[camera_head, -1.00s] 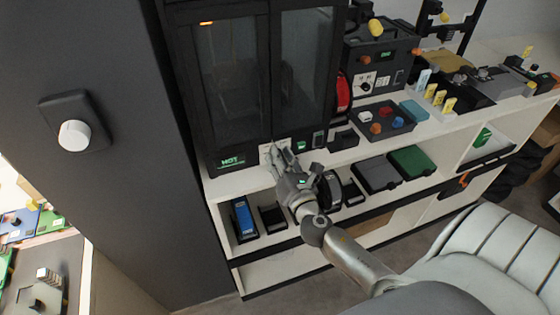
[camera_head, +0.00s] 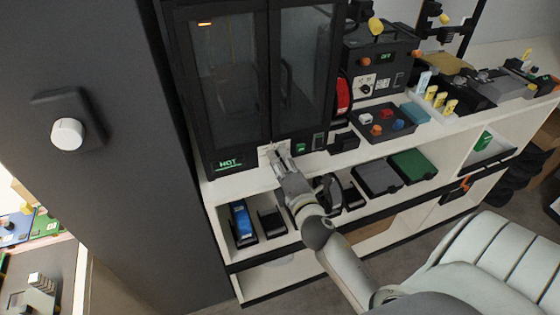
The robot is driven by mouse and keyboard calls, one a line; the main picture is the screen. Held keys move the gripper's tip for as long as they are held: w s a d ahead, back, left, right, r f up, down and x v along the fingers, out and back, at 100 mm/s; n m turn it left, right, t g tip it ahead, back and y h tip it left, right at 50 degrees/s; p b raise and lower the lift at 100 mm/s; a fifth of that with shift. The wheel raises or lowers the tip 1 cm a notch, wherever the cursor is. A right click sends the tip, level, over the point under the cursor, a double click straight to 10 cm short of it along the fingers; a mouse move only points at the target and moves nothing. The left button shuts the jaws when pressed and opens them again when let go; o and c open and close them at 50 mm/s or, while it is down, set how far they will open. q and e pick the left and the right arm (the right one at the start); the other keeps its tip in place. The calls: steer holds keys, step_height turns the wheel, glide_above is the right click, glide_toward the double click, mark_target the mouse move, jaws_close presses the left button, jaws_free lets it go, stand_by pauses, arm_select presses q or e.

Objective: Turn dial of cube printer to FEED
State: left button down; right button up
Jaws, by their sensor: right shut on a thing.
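The cube printer (camera_head: 228,100) is a tall black cabinet with glass doors, standing on the white shelf unit. A green HOT display (camera_head: 230,163) glows at its lower left front. Its dial sits on a white label plate (camera_head: 264,151) at the lower front. My right gripper (camera_head: 280,150) reaches up to this plate and is shut on the dial. The fingers hide the dial, so I cannot tell which setting it points to. My left gripper is not in view.
A white round knob (camera_head: 67,134) sits on the dark wall at left. A dark tray (camera_head: 383,122) of coloured knobs stands on the counter right of the printer. A blue box (camera_head: 242,222) and grey and green cases (camera_head: 413,165) lie on the shelf below.

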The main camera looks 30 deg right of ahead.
steer(key=shift+f+m, duration=0.1)
steer(key=shift+m, duration=1)
steer(key=o, duration=1)
steer(key=shift+v, duration=3.8)
